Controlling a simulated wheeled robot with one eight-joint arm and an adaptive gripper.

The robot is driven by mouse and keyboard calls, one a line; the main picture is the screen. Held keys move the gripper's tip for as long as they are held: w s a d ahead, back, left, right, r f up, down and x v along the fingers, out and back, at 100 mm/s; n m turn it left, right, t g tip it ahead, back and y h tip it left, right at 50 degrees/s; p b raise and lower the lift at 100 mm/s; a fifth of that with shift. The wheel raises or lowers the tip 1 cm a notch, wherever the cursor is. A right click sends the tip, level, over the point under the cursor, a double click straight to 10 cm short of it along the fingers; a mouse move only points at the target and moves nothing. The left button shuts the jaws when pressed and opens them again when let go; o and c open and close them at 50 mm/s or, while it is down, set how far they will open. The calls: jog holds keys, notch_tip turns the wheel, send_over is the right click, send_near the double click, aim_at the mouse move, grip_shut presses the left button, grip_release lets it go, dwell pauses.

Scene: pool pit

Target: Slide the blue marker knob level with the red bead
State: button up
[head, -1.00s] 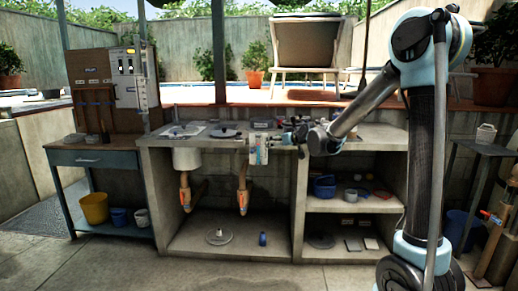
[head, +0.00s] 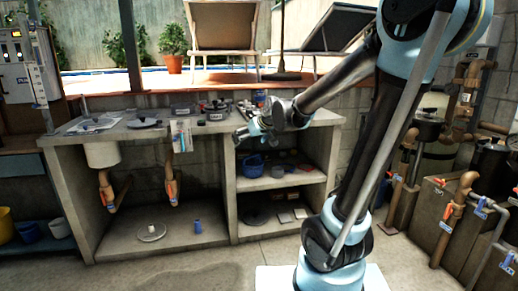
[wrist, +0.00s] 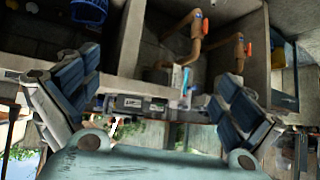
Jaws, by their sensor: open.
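A small pale plate (head: 181,135) with bluish and reddish marks hangs at the front edge of the counter (head: 140,135). It may be the gauge with the blue marker knob and the red bead, but these are too small to tell apart. My gripper (head: 243,137) is to the right of the plate, apart from it, open and empty by the counter front. In the wrist view the two spread fingers of my gripper (wrist: 155,100) flank the upside-down counter. A pale strip with blue (wrist: 186,82) shows between them.
Pipes with orange handles (head: 172,190) hang below the counter. A shelf with a blue basket (head: 252,166) is below my gripper. Black boxes (head: 181,110) stand on the counter. Valves and pipes (head: 455,205) crowd the right. Open floor lies in front.

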jog(key=s+d+f+m+g+h, duration=0.2)
jog(key=s+d+f, duration=0.2)
jog(key=s+d, duration=0.3)
jog(key=s+d+f+m+g+h, duration=0.1)
jog(key=s+d+f, duration=0.4)
jog(key=s, duration=0.8)
jog(key=s+d+f+m+g+h, duration=0.2)
jog(key=s+d+f, duration=0.3)
jog(key=s+d, duration=0.5)
jog(key=shift+s+d+f+m+g+h, duration=0.2)
jog(key=shift+s+d+m+g+h, duration=0.1)
jog(key=shift+d+m, duration=0.3)
jog(key=shift+w+d, duration=0.1)
jog(key=shift+w+f, duration=0.2)
jog(key=shift+w, duration=0.2)
jog(key=shift+c, duration=0.2)
